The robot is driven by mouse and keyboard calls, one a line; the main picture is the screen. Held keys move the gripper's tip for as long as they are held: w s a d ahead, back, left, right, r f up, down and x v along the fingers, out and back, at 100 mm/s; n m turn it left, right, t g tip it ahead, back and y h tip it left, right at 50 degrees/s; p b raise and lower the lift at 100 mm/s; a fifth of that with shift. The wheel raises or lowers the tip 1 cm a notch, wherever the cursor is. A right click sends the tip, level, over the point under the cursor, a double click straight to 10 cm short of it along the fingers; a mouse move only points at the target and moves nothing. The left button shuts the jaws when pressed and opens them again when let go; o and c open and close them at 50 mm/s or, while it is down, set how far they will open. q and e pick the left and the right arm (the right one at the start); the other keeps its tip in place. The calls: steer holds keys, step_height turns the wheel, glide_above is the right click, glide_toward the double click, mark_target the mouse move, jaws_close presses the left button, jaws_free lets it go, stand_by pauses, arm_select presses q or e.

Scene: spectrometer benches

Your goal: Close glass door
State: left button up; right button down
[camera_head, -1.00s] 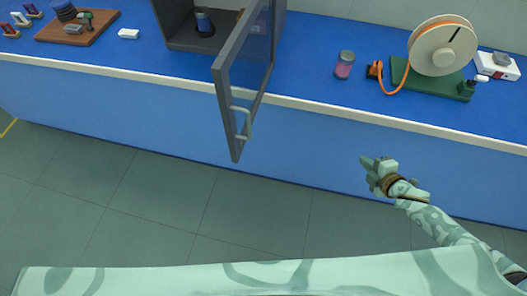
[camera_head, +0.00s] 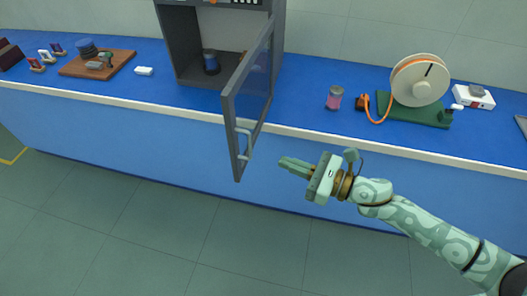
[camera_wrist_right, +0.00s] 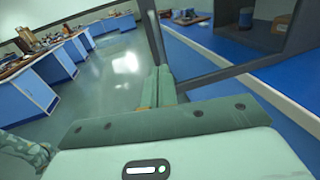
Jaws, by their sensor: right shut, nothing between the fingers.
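The glass door (camera_head: 257,82) has a dark grey frame and stands swung open out over the bench's front edge. Its pale handle (camera_head: 243,142) is near the low free end. The door belongs to a dark cabinet (camera_head: 182,40) on the bench, with a dark blue jar (camera_head: 211,62) inside. My right gripper (camera_head: 284,162) is shut and empty, to the right of the handle and apart from it. In the right wrist view its fingers (camera_wrist_right: 158,75) point toward the door frame (camera_wrist_right: 155,38). My left gripper is not in view.
The blue bench (camera_head: 300,108) runs across the view. On it stand a pink jar (camera_head: 334,97), a reel with orange cord (camera_head: 419,80) on a green base, and a wooden board (camera_head: 75,66) with small items. The floor (camera_head: 150,235) in front is clear.

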steer(key=x, duration=0.7)
